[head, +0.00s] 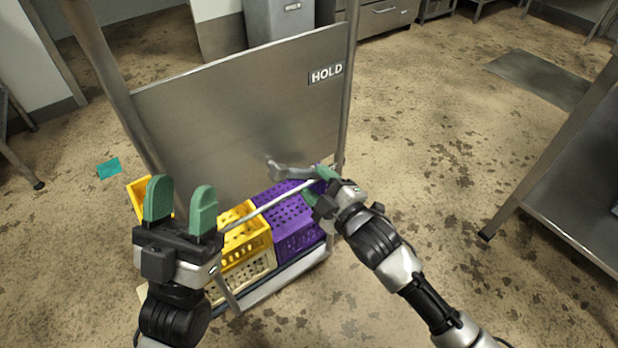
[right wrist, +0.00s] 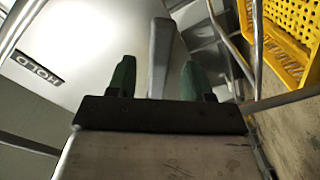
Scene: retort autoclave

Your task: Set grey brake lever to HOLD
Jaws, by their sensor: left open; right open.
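The grey brake lever (head: 288,173) sits low in front of the steel panel (head: 240,105) of a cart, well below the HOLD label (head: 326,75). My right gripper (head: 317,186) is open at the lever's right end. In the right wrist view the lever (right wrist: 160,50) stands in line with the gap between the green fingers (right wrist: 156,76); whether they touch it I cannot tell. The HOLD label (right wrist: 33,69) shows upside down there. My left gripper (head: 180,204) is open and empty, in front of the cart's left side.
Yellow crates (head: 246,236), purple crates (head: 296,230) and a cream crate (head: 250,272) sit on the cart below the lever. A thin rail (head: 283,198) crosses above them. A steel table (head: 590,190) stands at the right, with clear floor between.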

